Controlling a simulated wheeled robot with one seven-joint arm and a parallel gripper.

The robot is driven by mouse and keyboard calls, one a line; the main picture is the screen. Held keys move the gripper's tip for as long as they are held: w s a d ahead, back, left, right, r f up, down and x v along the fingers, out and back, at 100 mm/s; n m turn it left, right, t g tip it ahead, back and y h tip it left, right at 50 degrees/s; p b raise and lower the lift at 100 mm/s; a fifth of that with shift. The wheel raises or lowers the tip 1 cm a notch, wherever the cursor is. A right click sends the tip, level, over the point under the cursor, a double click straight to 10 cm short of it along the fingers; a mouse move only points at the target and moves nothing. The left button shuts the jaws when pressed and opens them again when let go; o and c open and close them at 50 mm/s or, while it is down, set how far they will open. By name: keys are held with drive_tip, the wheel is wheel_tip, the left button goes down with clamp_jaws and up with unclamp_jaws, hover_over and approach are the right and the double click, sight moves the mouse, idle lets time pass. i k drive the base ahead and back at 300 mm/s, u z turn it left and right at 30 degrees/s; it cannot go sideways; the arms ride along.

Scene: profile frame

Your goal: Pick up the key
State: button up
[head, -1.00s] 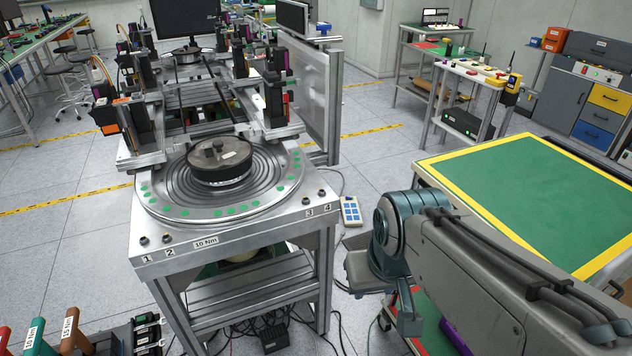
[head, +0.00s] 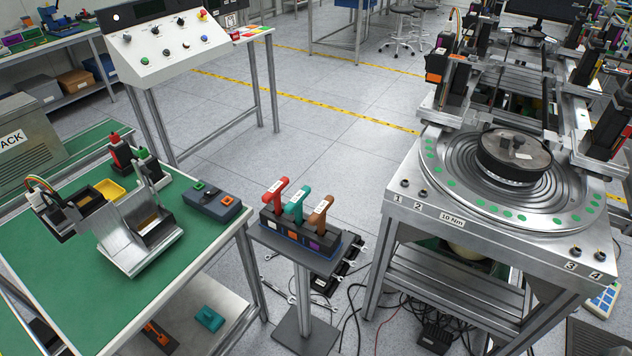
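Three T-handled keys stand upright in a dark holder (head: 299,238) on a post, left of centre in the head view. One is red (head: 275,191), one teal (head: 296,204) and one brown (head: 319,211). Each has a small white label on its handle, too small to read surely. Their lower ends are hidden in the holder. Several metal wrenches (head: 350,263) show at the holder's lower right side. My gripper and arm are not in view.
A green-topped table (head: 60,290) with a metal fixture (head: 135,240) stands left. A steel turntable station (head: 400,215) labelled "10 Nm" stands right. A control panel (head: 160,45) is behind. Cables (head: 365,310) lie on the floor between post and station. Floor beyond the keys is clear.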

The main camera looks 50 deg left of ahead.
sight(274, 192)
drive_tip(key=u, duration=2.05)
drive_tip(key=i, duration=1.35)
drive_tip(key=z, duration=0.3)
